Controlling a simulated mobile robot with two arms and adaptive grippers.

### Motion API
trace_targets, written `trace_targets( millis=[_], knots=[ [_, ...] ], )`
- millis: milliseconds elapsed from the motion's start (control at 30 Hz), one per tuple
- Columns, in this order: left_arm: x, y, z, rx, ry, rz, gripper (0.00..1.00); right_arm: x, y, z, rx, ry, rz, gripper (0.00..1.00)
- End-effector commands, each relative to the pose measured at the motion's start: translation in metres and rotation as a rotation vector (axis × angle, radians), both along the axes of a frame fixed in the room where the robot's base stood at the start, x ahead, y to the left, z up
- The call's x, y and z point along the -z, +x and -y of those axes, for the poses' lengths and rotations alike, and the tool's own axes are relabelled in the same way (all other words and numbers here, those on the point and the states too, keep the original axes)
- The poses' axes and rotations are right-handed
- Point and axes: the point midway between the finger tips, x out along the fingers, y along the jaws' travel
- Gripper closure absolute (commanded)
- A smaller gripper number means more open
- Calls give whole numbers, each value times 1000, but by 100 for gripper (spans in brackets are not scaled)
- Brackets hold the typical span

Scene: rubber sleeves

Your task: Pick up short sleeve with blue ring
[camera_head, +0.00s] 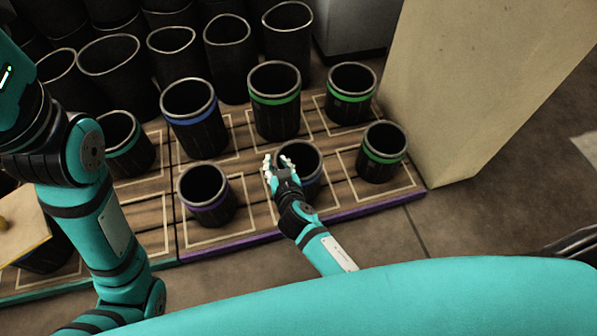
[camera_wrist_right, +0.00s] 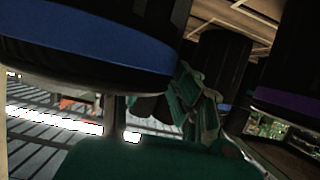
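The short black sleeve with a blue ring (camera_head: 309,163) stands upright in the front row of the pallet, between the purple-ringed sleeve and a green-ringed one. My right gripper (camera_head: 279,166) is at its left side, its fingertips overlapping the left rim in the head view. The fingertips show apart, with a gap between them; whether the sleeve's wall lies in that gap is not clear. In the right wrist view the blue ring (camera_wrist_right: 95,42) is large and close, beside the dark green fingers (camera_wrist_right: 200,98). My left gripper is out of view; only its arm shows.
A taller blue-ringed sleeve (camera_head: 194,118) stands behind left. A purple-ringed sleeve (camera_head: 208,199) is close on the left. Green-ringed sleeves (camera_head: 381,155) (camera_head: 275,105) stand right and behind. A beige panel (camera_head: 470,90) rises at the right. Floor is free in front of the pallet (camera_head: 240,244).

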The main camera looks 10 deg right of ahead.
Motion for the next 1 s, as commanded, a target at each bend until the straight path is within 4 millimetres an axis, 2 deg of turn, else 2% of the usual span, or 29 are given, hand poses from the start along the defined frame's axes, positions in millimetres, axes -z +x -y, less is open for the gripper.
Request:
trace_targets(
  millis=[33,167,800,1000],
  knots=[
    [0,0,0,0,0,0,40,0,0,0,0,0,0,85],
    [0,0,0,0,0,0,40,0,0,0,0,-1,0,100],
    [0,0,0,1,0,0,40,-3,2,0,-1,-3,6,100],
    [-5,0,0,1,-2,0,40,-9,4,2,-2,-2,6,100]
  ],
)
